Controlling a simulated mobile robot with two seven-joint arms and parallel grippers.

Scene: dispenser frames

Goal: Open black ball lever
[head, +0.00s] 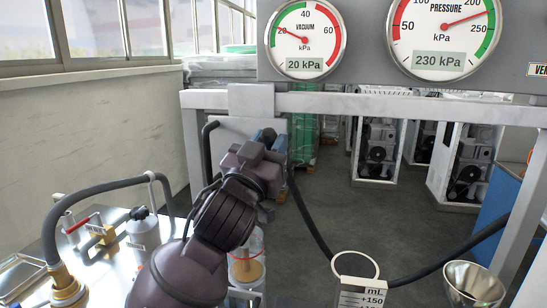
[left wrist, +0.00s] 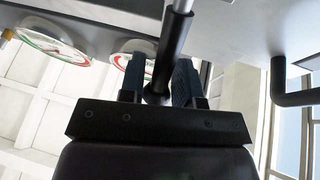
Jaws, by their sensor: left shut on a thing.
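My left gripper (head: 270,140) is in the middle of the head view, with its blue fingertips up against the grey panel below the frame's crossbar. In the left wrist view its blue-padded fingers (left wrist: 158,78) are shut on the black ball lever, whose black ball (left wrist: 155,96) shows between them. A black rod or pipe (left wrist: 176,35) rises behind the ball. In the head view the lever is hidden by my gripper and wrist. My right gripper is in neither view.
A vacuum gauge (head: 304,40) reads 20 kPa and a pressure gauge (head: 440,38) reads 230 kPa. A red-handled valve (head: 80,225) stands on the metal bench at left. A black hose (head: 318,222) hangs right of my gripper. A metal cup (head: 474,284) is at lower right.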

